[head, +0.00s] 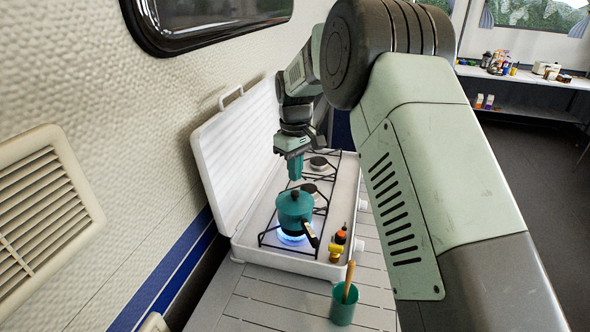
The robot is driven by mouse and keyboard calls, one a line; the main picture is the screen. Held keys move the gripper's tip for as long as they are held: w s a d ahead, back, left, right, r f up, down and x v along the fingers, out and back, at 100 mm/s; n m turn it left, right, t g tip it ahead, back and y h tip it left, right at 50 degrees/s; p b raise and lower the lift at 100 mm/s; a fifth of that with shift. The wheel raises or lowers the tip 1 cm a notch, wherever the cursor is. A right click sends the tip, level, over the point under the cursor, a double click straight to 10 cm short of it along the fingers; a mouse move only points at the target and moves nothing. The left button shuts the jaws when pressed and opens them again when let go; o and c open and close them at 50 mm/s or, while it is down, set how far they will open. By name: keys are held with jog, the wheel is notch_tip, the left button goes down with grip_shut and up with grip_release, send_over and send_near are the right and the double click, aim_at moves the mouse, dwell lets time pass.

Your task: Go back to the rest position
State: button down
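My gripper (295,170) points down over the stove, a little above and behind the teal pot. Its fingers look close together, but the view is too small to tell whether they are open or shut. I see nothing hanging from it. The teal pot (293,212) has a lid with a knob and a dark handle, and it sits on the front burner of the white camping stove (245,240). A blue flame (291,238) burns under the pot.
The stove's raised white lid (235,150) stands left of my gripper, near the wall. A teal cup (342,308) with a wooden utensil stands in front. A shelf with goods (520,75) is far right.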

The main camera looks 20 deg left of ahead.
aim_at(295, 192)
jog(key=shift+f, duration=0.15)
jog(key=shift+f, duration=1.95)
jog(key=shift+r, duration=0.1)
jog(key=shift+r, duration=2.95)
